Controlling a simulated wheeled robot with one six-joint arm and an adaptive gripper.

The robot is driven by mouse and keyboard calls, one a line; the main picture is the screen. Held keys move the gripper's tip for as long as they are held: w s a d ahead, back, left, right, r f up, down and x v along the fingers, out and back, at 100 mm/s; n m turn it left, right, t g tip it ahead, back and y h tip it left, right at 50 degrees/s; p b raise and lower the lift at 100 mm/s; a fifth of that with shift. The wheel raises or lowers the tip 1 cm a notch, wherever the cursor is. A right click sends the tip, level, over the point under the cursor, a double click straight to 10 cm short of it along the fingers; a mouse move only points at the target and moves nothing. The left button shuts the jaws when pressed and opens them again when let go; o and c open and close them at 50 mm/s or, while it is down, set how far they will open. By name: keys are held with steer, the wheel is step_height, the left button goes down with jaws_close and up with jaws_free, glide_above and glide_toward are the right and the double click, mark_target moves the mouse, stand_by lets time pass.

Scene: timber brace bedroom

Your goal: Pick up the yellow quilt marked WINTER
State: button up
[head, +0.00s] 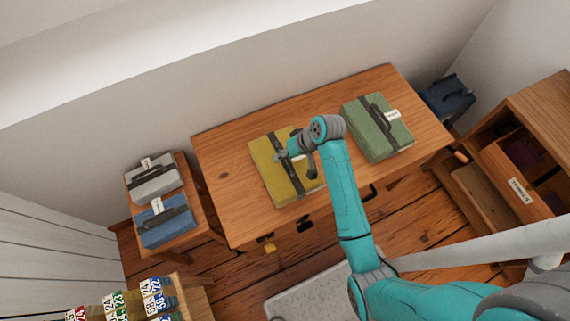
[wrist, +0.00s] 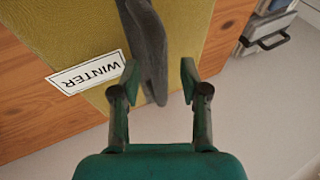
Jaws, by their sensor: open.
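The yellow quilt (head: 266,164) lies folded on the wooden table in the head view, with a dark strap and handle across it. In the wrist view the yellow quilt (wrist: 200,30) shows a white WINTER label (wrist: 87,73) beside its dark handle (wrist: 150,55). My gripper (wrist: 158,80) is open, and the handle appears between its two fingers. I cannot tell whether the fingers touch it. In the head view my gripper (head: 292,156) is over the quilt, and the arm hides part of it.
A green quilt (head: 366,142) lies on the table (head: 225,150) to the right. A grey quilt (head: 150,182) and a blue quilt (head: 167,232) lie on a small stand at left. A wooden cabinet (head: 545,105) stands at right. A dark blue bundle (head: 446,98) sits behind the table's right end.

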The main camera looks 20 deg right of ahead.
steer(key=shift+f, duration=0.25)
stand_by(0.3)
jaws_close()
